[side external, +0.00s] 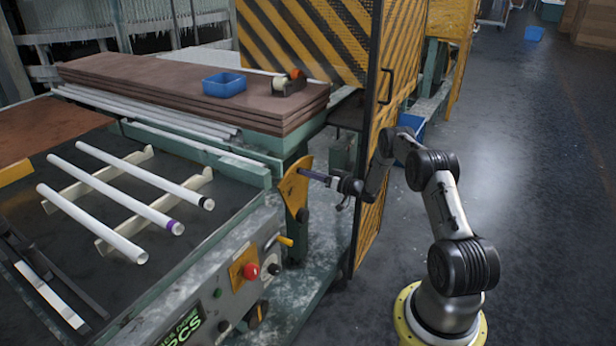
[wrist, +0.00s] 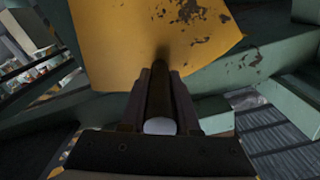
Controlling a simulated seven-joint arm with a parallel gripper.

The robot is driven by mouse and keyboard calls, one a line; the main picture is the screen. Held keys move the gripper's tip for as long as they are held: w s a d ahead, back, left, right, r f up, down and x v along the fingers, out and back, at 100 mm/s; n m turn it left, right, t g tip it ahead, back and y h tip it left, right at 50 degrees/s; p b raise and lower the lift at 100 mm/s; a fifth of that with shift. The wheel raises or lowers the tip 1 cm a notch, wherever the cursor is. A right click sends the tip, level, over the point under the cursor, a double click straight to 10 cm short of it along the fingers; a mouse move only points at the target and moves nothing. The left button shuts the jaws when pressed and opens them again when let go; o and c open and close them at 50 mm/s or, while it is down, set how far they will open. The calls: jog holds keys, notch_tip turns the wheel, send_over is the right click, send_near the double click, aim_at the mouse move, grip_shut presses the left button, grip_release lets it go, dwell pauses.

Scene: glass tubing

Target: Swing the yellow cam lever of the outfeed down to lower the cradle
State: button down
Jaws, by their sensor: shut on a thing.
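The yellow cam lever (side external: 294,190) is a yellow plate at the near corner of the outfeed table, with a dark handle sticking out to the right. In the wrist view the chipped yellow plate (wrist: 150,35) fills the top, and the handle (wrist: 160,108) with its pale round end lies between my fingers. My gripper (side external: 328,181) is shut on this handle, roughly level. The cradle (side external: 196,183) is two cream rails on the dark outfeed bed. Three white glass tubes (side external: 88,205) lie across it, one with a purple band and one with a black band.
A control panel with a red button (side external: 250,270) and a small yellow handle (side external: 285,241) sits below the lever. A striped yellow guard door (side external: 372,150) stands behind my arm. Brown boards (side external: 150,85) carry a blue bin (side external: 224,84) and a tape dispenser (side external: 290,82).

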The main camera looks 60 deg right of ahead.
jog(key=shift+f, duration=0.1)
jog(key=c, duration=0.7)
grip_release()
jog(key=shift+o, duration=0.2)
jog(key=s, duration=0.7)
jog(key=shift+s, duration=0.3)
